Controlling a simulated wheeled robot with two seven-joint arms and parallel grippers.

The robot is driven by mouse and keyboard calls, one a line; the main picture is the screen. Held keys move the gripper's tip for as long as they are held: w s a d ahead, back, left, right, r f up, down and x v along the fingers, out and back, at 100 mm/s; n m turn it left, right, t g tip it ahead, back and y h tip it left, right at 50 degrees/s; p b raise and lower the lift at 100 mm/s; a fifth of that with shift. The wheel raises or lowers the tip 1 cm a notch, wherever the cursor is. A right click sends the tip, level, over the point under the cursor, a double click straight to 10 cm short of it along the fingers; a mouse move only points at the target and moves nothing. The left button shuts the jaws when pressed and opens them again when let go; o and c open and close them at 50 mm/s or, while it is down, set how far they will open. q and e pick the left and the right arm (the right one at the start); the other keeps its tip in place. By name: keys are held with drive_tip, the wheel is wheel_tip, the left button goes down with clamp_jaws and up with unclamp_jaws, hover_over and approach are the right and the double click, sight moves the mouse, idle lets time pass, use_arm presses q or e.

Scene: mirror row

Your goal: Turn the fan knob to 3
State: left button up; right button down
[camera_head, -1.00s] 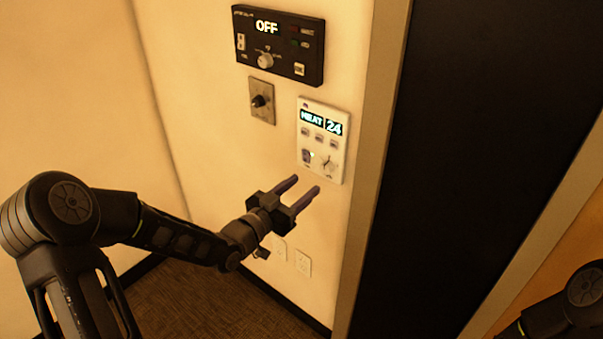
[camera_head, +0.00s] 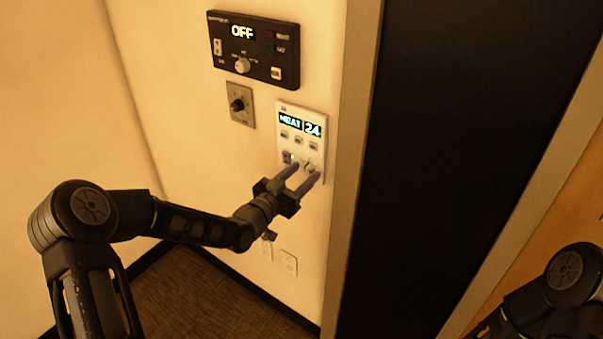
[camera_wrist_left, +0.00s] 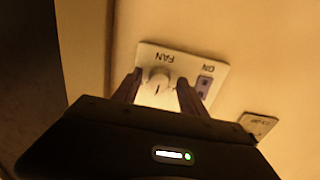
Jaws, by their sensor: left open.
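The round white fan knob (camera_wrist_left: 159,82) sits low on this panel, under the label FAN in the left wrist view, where the panel appears upside down. In the head view the knob (camera_head: 309,166) is partly hidden by my fingers. My left gripper (camera_head: 305,173) is open, with its fingertips at the panel's lower part. In the left wrist view its two fingers (camera_wrist_left: 158,85) lie on either side of the knob; I cannot tell whether they touch it. My right gripper is out of view.
A black control box (camera_head: 254,48) showing OFF is above the panel. A metal plate with a black knob (camera_head: 239,104) is to its left. Wall outlets (camera_head: 288,263) are below. A door frame (camera_head: 350,150) and dark opening (camera_head: 450,130) stand close on the right.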

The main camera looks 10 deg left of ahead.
use_arm(q)
drive_tip(key=shift+c, duration=0.2)
clamp_jaws()
idle(0.4)
